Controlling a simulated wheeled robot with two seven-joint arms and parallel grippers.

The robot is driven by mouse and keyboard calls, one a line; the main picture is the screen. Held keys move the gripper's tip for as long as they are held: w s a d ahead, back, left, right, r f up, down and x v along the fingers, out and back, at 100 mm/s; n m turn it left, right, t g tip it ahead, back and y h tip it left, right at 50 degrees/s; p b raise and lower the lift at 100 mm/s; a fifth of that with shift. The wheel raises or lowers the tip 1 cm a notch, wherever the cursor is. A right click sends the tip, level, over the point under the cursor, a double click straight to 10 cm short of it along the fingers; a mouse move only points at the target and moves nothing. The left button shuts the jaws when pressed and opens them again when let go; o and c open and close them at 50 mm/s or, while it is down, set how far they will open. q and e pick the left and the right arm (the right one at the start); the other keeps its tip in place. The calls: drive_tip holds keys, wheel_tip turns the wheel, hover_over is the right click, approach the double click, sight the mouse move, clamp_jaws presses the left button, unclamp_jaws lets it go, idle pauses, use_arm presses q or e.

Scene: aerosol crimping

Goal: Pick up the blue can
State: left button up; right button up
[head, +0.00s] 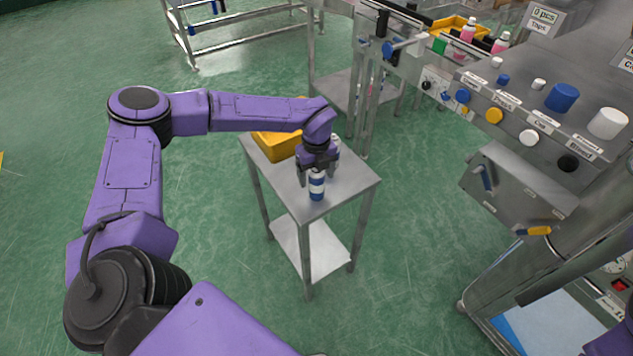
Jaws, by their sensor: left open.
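A blue and white banded can (316,184) stands upright near the front of a small steel table (345,193). My left gripper (318,172) is right above and around the can's upper part, pointing down, with its dark fingers on either side. The fingers are open, and I cannot tell whether they touch the can. The can's top is hidden by the gripper. My right gripper is not in view.
A yellow bin (277,146) sits at the table's back left. A steel machine with coloured knobs and a control panel (530,115) stands on the right. Pink bottles (467,33) stand at its back. Green floor is clear around the table.

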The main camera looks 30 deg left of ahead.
use_arm(q)
drive_tip(key=shift+a+f, duration=0.1)
drive_tip(key=shift+f, duration=0.7)
drive_tip(key=c, duration=1.1)
drive_tip(key=shift+r, duration=0.1)
